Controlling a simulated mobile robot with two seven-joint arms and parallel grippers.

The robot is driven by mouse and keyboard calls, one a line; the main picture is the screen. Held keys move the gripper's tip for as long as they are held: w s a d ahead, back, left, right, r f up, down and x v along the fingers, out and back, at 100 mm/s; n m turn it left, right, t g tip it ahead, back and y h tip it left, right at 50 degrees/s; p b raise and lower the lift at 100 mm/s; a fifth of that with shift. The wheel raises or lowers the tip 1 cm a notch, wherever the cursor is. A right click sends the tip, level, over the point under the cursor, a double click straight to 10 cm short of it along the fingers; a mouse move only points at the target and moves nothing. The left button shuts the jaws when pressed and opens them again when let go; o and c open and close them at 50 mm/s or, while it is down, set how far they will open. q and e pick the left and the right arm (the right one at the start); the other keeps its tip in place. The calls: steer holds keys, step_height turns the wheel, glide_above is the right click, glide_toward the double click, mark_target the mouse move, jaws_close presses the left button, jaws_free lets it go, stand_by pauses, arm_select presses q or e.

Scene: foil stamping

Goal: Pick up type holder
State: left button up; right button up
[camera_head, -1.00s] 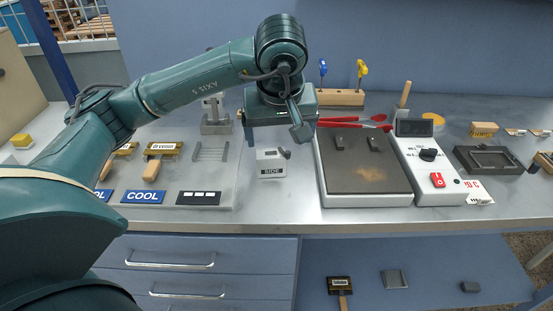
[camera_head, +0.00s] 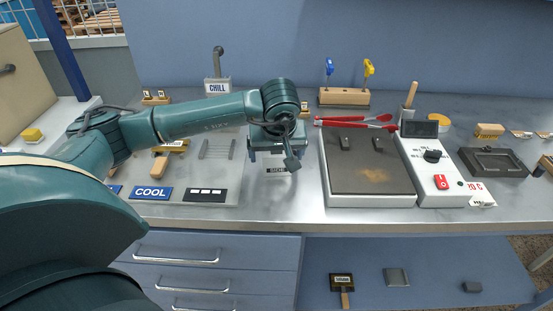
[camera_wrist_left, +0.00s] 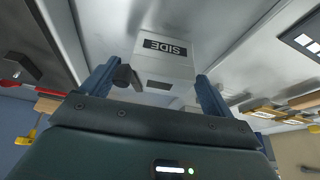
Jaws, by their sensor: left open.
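Two brass-topped type holders with wooden handles lie on the grey plate on the left part of the bench. The nearer one (camera_head: 158,166) is partly covered by my left arm; both also show in the left wrist view, where one (camera_wrist_left: 262,112) is at the right. My left gripper (camera_head: 277,156) is open above a small white block marked SIDE (camera_head: 277,170), right of that plate. In the left wrist view, the block (camera_wrist_left: 165,65) appears between the fingers; I cannot tell if they touch it. Another dark-headed holder (camera_head: 342,283) with a wooden handle is on the lower shelf.
A CHILL sign (camera_head: 217,87) stands at the back.

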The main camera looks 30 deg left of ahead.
arm_select(q)
steer(key=shift+w+f, duration=0.1)
steer(key=shift+f, duration=0.2)
steer(key=shift+c, duration=0.4)
steer(key=c, duration=1.3)
steer(key=shift+o, duration=0.2)
steer(key=shift+r, duration=0.1)
